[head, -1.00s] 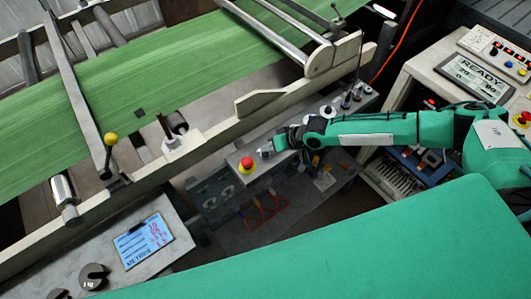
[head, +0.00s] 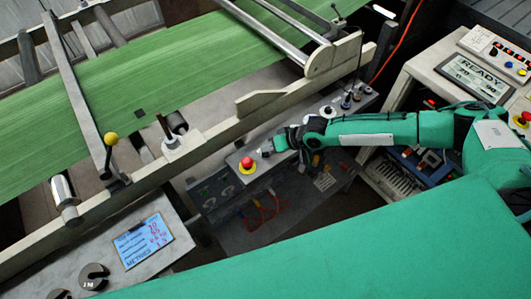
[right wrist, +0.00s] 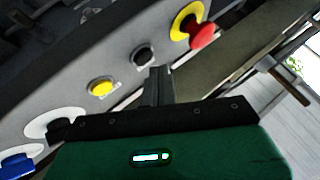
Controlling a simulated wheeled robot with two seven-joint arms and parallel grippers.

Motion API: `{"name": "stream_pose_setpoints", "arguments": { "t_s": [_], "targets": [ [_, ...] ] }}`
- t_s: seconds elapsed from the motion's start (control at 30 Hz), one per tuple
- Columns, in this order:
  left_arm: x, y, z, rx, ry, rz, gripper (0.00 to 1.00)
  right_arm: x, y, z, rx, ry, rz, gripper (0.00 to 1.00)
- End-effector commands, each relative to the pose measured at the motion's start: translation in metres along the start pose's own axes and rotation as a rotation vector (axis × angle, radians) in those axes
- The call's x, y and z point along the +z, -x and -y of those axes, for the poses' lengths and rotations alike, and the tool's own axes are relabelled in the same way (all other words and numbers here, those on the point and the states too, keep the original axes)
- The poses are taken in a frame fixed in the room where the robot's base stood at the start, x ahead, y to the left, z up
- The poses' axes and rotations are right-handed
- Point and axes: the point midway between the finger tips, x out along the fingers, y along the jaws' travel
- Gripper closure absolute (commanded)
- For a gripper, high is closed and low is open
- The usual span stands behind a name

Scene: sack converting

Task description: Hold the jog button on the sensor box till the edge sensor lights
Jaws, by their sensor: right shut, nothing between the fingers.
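The grey sensor box (head: 237,163) runs along below the machine rail. Its face carries a row of buttons. In the right wrist view a black button (right wrist: 145,56) sits just beyond my right gripper's closed fingertips (right wrist: 158,76), with a yellow button (right wrist: 100,88) to its left. I cannot read which is the jog button, nor tell whether the fingers touch one. In the head view my right gripper (head: 270,151) is shut and empty over the box, right of the red stop button (head: 247,163). No lit sensor lamp can be made out. My left gripper is out of view.
A red stop button on a yellow base (right wrist: 197,28) stands close to the fingers. The green web (head: 200,75) runs behind the rail (head: 215,125). A console (head: 478,78) reading READY is at the right.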

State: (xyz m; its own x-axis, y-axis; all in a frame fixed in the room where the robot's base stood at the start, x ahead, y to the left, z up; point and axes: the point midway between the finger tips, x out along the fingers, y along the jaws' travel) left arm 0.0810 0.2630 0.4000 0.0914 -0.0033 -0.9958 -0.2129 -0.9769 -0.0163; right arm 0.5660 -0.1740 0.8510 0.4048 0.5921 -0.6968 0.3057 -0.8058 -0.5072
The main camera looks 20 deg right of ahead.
Motion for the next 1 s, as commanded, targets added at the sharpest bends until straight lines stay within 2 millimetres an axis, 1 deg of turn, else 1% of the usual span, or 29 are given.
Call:
{"name": "stream_pose_setpoints", "arguments": {
  "t_s": [0.4,0.7,1.0],
  "targets": [
    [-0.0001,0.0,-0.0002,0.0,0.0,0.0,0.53,0.0001,0.0,-0.0001,0.0,0.0,0.0,1.0],
    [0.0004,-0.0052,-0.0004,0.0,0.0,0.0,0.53,0.0043,-0.0058,-0.0041,0.0,-0.002,0.0,1.0],
    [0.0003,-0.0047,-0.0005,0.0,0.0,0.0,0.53,0.0041,-0.0057,-0.0041,0.0,0.0,0.0,1.0]
  ]
}}
